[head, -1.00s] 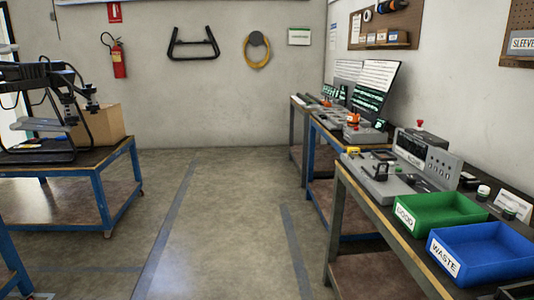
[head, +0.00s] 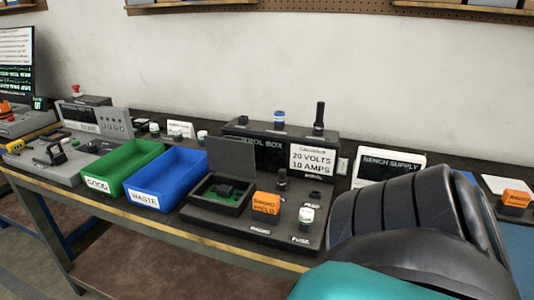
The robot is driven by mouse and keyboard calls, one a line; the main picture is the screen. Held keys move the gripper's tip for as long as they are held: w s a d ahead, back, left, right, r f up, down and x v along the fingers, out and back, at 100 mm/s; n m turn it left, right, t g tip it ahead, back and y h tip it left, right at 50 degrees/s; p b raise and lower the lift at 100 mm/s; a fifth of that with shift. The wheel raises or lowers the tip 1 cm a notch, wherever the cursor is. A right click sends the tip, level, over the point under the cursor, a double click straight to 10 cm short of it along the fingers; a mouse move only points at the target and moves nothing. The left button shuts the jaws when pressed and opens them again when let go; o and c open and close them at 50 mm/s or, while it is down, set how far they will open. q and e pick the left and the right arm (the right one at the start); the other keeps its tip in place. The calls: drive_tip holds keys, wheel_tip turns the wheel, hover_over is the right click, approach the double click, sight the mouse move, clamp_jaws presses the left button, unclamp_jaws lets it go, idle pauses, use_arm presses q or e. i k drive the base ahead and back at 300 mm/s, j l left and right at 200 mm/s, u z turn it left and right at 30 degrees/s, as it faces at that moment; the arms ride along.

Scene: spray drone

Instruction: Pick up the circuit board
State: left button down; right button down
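A small green circuit board (head: 211,197) shows in the open recess of the dark control box fixture (head: 245,222) on the bench, in the head view. A black part sits on top of the board and hides some of it. The fixture's lid stands open behind the recess. A large black and teal shape at the lower right looks like my own right arm. It hides part of the bench. Neither gripper's fingers show.
A blue bin labelled WASTE (head: 145,199) and a green bin labelled GOOD (head: 97,184) stand left of the fixture. An orange block (head: 266,203) is right of the recess. A bench supply (head: 390,168) stands farther right. The wall rises close behind.

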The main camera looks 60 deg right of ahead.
sight(224, 194)
drive_tip(key=z, duration=1.95)
drive_tip(key=i+j+z, duration=0.1)
drive_tip(key=j, duration=0.55)
